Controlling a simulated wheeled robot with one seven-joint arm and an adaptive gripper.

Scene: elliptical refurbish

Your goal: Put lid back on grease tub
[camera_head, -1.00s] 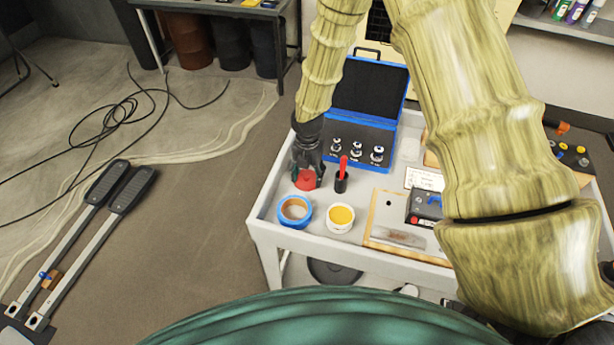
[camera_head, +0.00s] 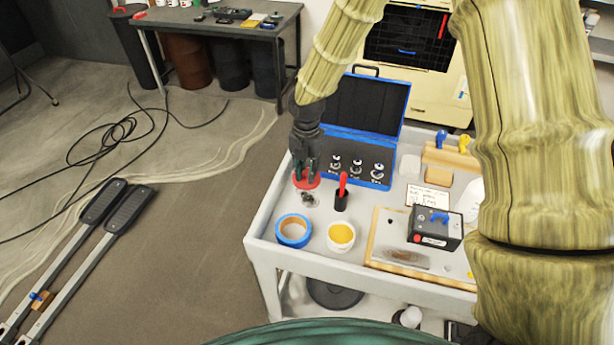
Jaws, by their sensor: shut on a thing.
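The grease tub (camera_head: 341,238) is a small white round tub with yellow grease showing at its open top. It stands near the front edge of the white cart. My gripper (camera_head: 306,180) is behind and to the left of the tub, pointing down. It is shut on a red round lid (camera_head: 305,181), which appears raised a little above the cart top. The fingers cover part of the lid. A small dark metallic thing (camera_head: 308,198) shows just below the lid.
A blue tape roll (camera_head: 293,231) lies left of the tub. The open blue case (camera_head: 362,165) is behind. A wooden-edged board (camera_head: 388,240) with a black box (camera_head: 434,228) is right.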

